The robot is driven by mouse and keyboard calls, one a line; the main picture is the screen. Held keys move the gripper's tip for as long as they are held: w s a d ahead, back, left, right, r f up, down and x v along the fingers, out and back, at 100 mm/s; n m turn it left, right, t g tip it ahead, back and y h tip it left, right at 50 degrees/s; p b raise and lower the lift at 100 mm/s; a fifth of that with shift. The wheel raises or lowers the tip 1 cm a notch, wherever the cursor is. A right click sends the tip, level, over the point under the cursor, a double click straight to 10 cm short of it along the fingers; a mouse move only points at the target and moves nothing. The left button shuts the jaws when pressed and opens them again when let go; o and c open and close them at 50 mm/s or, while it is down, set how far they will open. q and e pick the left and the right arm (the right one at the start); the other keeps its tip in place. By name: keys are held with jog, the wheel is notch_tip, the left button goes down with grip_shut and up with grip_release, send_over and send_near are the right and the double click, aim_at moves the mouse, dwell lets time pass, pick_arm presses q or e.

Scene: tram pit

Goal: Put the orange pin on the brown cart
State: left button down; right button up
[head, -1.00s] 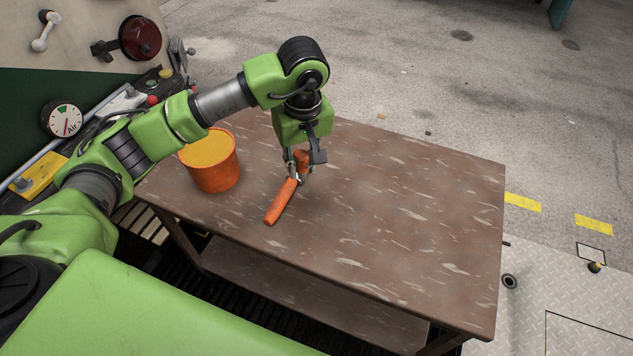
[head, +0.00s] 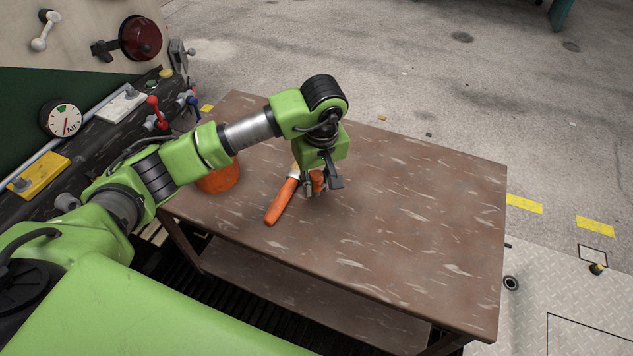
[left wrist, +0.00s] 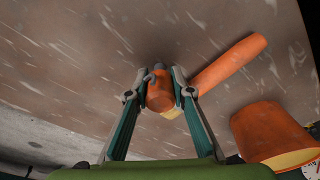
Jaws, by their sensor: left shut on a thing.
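The orange pin (head: 317,180) is between the fingers of my left gripper (head: 318,190), which is shut on it, low over the brown cart's top (head: 410,220). In the left wrist view the short, thick pin (left wrist: 159,94) sits between the two fingertips (left wrist: 160,88), with the cart top (left wrist: 70,70) behind it. The fingers partly cover the pin in the head view. I cannot tell whether the pin touches the cart top. My right gripper is not in view.
An orange-handled tool (head: 282,202) lies on the cart just left of my left gripper. An orange bucket (head: 221,180) stands at the cart's left, partly behind my left arm. The cart's right half is clear. A control panel (head: 100,80) stands at the left.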

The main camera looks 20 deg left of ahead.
aim_at(319, 180)
pick_arm(q)
jog(key=c, duration=2)
grip_release()
jog(key=shift+c, duration=0.2)
jog(key=shift+o, duration=1.3)
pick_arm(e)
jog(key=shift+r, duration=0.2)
pick_arm(q)
jog(key=shift+r, duration=0.1)
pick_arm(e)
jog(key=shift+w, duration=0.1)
pick_arm(q)
jog(key=r, duration=0.4)
jog(key=r+p, duration=0.1)
jog(key=r, duration=0.3)
jog(key=s+d+r, duration=0.1)
jog(key=r, duration=0.3)
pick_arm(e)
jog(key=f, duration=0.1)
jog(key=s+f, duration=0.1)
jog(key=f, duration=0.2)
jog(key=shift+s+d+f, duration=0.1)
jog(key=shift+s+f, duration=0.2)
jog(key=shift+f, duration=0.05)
pick_arm(q)
jog(key=shift+f, duration=0.1)
